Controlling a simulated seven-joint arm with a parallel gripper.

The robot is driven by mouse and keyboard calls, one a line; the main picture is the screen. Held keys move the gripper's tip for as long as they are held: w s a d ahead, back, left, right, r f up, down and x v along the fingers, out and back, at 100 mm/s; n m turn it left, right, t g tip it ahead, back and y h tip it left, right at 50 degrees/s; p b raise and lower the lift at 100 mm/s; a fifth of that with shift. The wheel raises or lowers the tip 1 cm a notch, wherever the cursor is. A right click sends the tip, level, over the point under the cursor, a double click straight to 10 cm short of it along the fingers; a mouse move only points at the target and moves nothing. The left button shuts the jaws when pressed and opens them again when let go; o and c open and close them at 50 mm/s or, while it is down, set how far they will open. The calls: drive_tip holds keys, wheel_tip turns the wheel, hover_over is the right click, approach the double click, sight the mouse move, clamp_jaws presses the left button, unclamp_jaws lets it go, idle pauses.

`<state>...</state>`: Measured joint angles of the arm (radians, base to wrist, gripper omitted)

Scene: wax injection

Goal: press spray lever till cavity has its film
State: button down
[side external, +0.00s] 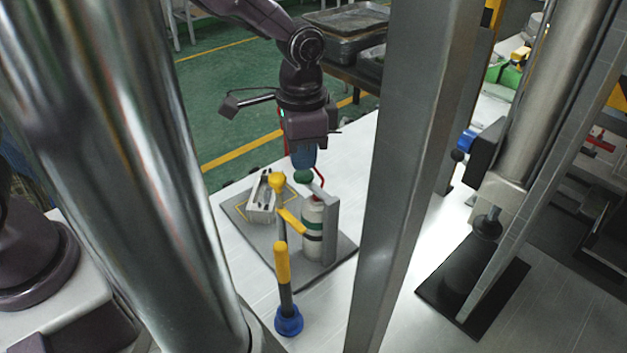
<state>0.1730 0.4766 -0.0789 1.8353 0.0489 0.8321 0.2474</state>
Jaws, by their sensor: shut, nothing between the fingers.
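My gripper (302,164) points down with blue fingertips close together and nothing held. Its tips are directly above a green knob (303,177), touching it or nearly so. The knob appears to be on the end of the grey spray lever (318,192), which slopes over the top of a spray can (312,214). The can is white with dark and green bands and stands upright against a grey bracket (331,230). Left of it, a pale mould block (261,205) lies on the grey plate (254,237). The inside of its cavity is too small to make out, so I cannot tell any film.
A yellow-topped post (278,182) with a yellow side arm (291,220) stands before the can. A yellow and dark handle (283,265) rises from a blue base (288,321) in front. A steel column (405,170) stands right. White table is clear between.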

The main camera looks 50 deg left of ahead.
drive_tip(key=shift+f, duration=1.4)
drive_tip(key=shift+r, duration=3.3)
drive_tip(key=shift+s+f, duration=0.25)
drive_tip(key=s+a+r+n+t, duration=0.2)
drive_tip(key=s+r, duration=0.4)
drive_tip(key=s, duration=0.3)
drive_tip(key=s+a+r+n+t, duration=0.3)
drive_tip(key=s+a+r, duration=0.3)
drive_tip(key=s, duration=0.4)
drive_tip(key=shift+a+r+n+t, duration=0.35)
drive_tip(key=shift+a+n, duration=0.15)
drive_tip(key=shift+a, duration=0.2)
